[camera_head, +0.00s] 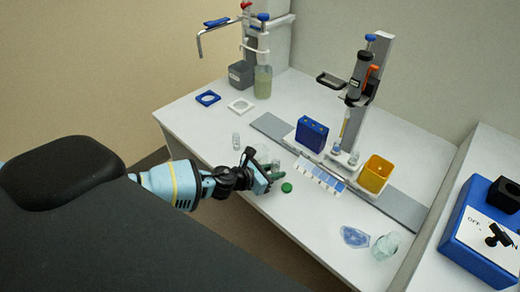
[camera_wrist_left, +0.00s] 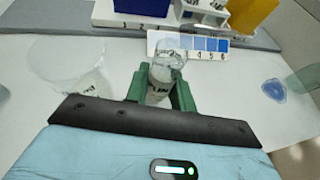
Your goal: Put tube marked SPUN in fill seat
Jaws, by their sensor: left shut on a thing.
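My left gripper (camera_head: 270,171) is shut on a clear tube with a pale, dark-lettered label; the tube (camera_wrist_left: 160,88) stands between the green fingers in the left wrist view. Its lettering is partly hidden by the fingers and looks like the end of SPUN. In the head view the gripper is low over the front of the white bench, left of the colour card. The syringe stand (camera_head: 362,80) is behind it to the right, with a white holder (camera_head: 343,160) at its foot carrying small clear vials (camera_head: 336,148). My right gripper is not in view.
A blue rack (camera_head: 311,134), yellow bin (camera_head: 375,174) and blue-and-white colour card (camera_head: 320,176) stand near the holder. A clear vessel (camera_head: 236,139) is left; a blue piece (camera_head: 354,237) and glassware (camera_head: 386,246) are at front right.

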